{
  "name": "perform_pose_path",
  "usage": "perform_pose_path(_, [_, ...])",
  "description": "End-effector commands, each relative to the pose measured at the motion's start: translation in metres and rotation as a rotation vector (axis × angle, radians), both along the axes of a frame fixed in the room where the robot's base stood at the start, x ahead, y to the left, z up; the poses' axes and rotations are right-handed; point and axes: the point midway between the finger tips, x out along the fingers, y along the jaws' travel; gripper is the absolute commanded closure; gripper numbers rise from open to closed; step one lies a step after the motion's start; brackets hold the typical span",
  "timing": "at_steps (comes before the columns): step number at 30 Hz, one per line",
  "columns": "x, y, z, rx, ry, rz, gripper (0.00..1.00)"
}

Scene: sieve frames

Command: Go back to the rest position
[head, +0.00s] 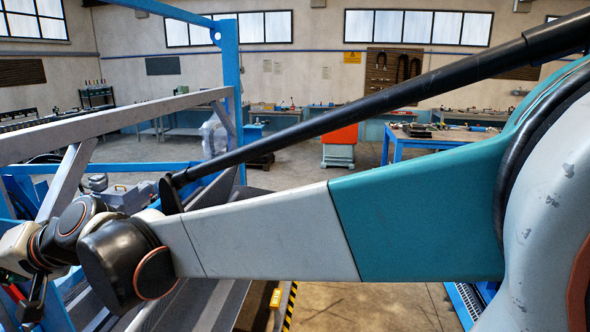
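My arm stretches across the view from the right edge to the lower left. Its wrist joints are bent at the lower left, close to the left picture edge. The fingers of my gripper cannot be made out; the arm's end runs out of the picture there. No sieve frame can be clearly identified in this view.
A blue steel frame (229,90) with a sloping grey beam (110,118) stands at the left, close to my wrist. An orange-topped cabinet (339,146) and a blue workbench (440,142) stand farther back. Bare concrete floor (375,308) shows below my arm.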

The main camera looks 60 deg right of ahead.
Motion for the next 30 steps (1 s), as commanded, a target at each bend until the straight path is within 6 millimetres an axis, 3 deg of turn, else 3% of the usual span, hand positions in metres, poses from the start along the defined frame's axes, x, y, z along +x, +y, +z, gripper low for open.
perform_pose_path(1, [-0.02, 0.003, -0.035, -0.064, 0.015, 0.026, 1.0])
perform_pose_path(8, [-0.094, -0.001, -0.142, -0.367, 0.097, 0.135, 1.0])
perform_pose_path(15, [-0.168, -0.025, -0.254, -0.675, 0.198, 0.232, 1.0])
perform_pose_path(18, [-0.193, -0.039, -0.29, -0.786, 0.236, 0.263, 1.0])
perform_pose_path(24, [-0.221, -0.058, -0.329, -0.919, 0.286, 0.292, 1.0])
perform_pose_path(30, [-0.226, -0.062, -0.333, -0.947, 0.297, 0.299, 1.0])
